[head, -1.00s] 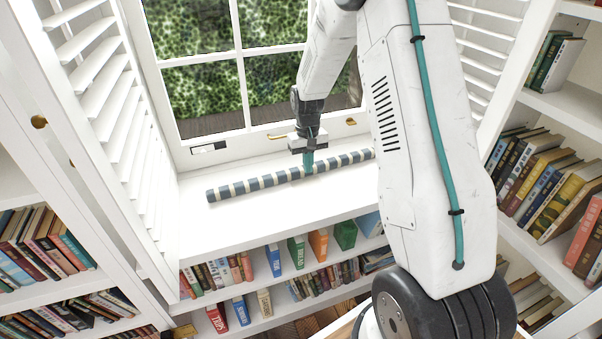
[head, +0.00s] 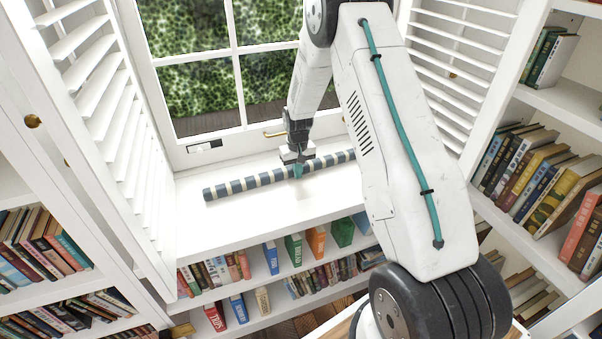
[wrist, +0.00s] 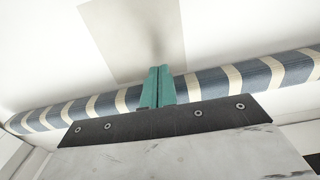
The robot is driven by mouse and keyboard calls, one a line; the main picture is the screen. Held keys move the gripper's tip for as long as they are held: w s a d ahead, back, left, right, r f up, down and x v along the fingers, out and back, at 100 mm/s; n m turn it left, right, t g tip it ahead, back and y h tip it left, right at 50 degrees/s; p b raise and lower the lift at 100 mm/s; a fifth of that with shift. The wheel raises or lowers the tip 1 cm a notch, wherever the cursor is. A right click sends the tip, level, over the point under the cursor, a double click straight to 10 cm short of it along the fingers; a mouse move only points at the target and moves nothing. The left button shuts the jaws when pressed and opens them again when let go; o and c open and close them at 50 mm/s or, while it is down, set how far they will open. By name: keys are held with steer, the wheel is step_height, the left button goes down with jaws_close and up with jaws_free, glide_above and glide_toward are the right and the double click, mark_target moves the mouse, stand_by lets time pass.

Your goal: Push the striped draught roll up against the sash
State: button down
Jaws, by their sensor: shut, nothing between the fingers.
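The draught roll (head: 236,186), striped blue-grey and cream, lies lengthwise on the white window sill, slightly angled, its left end nearer the front edge. The sash (head: 232,135) is the white window frame behind it, with a strip of bare sill between them. My gripper (head: 298,172) is shut and empty, its teal fingertips pointing down at the roll's near side, around its middle. In the wrist view the shut teal fingers (wrist: 157,87) overlap the roll (wrist: 95,105); whether they touch it I cannot tell. The roll's right end is partly hidden by my arm in the head view.
A brass handle (head: 274,134) sits on the sash's lower rail. White louvred shutters (head: 110,120) flank the window on both sides. Bookshelves stand left, right and below the sill. The front of the sill (head: 270,208) is bare.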

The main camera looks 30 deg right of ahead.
steer(key=shift+w, duration=0.25)
steer(key=w+d, duration=0.1)
steer(key=w, duration=0.8)
steer(key=w+d, duration=0.1)
steer(key=w, duration=0.3)
steer(key=shift+w+d, duration=0.15)
steer(key=shift+d, duration=0.15)
